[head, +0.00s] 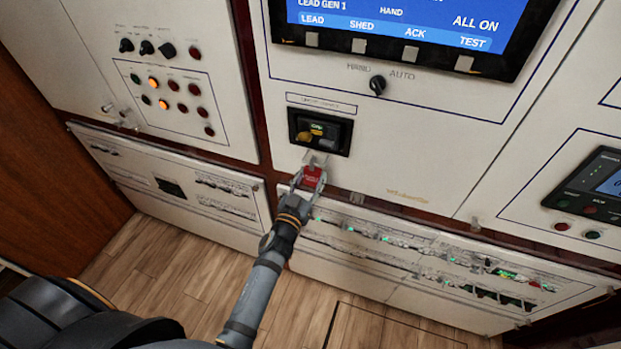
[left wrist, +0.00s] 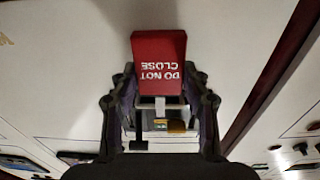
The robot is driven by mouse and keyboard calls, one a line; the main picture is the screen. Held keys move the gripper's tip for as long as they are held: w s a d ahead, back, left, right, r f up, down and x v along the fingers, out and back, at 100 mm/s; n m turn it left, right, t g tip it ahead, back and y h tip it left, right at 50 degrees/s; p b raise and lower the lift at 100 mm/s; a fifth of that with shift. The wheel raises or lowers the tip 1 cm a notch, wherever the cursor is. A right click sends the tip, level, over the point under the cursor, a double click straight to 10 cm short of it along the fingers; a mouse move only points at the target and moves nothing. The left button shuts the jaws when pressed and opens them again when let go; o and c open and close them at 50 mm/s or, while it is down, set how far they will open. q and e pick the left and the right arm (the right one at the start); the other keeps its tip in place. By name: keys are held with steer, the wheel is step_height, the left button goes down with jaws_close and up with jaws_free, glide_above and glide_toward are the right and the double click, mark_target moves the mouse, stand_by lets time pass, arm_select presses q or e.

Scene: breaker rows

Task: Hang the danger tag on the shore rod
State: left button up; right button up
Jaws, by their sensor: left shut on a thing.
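The red danger tag (head: 313,177), lettered DO NOT CLOSE, is between the fingers of my left gripper (head: 310,182). The gripper is shut on it, in front of the panel just below a dark breaker recess (head: 320,132). In the left wrist view the tag (left wrist: 158,62) shows large, its lettering upside down, between the two fingers. The recess holds a yellow part and a grey part. A pale piece (head: 317,158) shows between recess and tag; I cannot tell if it is the shore rod or if the tag touches it. My right gripper is not in view.
A HAND/AUTO knob (head: 377,85) and a blue screen (head: 400,22) are above. Knobs and lamps (head: 172,95) are at the upper left. Breaker rows (head: 420,250) run along the lower panel. The wooden floor (head: 190,285) in front shows bare boards.

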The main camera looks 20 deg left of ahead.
arm_select(q)
steer(key=shift+s, duration=0.4)
steer(key=shift+d, duration=0.1)
steer(key=o, duration=0.7)
steer(key=shift+w+f, duration=0.1)
steer(key=shift+c, duration=0.2)
steer(key=shift+o, duration=1.4)
steer(key=shift+w, duration=0.1)
steer(key=shift+o, duration=1.3)
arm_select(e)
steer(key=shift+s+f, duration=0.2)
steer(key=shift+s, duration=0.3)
arm_select(q)
steer(key=shift+s, duration=0.2)
steer(key=shift+s+f, duration=0.1)
steer(key=shift+s, duration=0.25)
steer(key=s, duration=1.1)
steer(key=shift+a+f, duration=0.25)
steer(key=shift+a, duration=0.15)
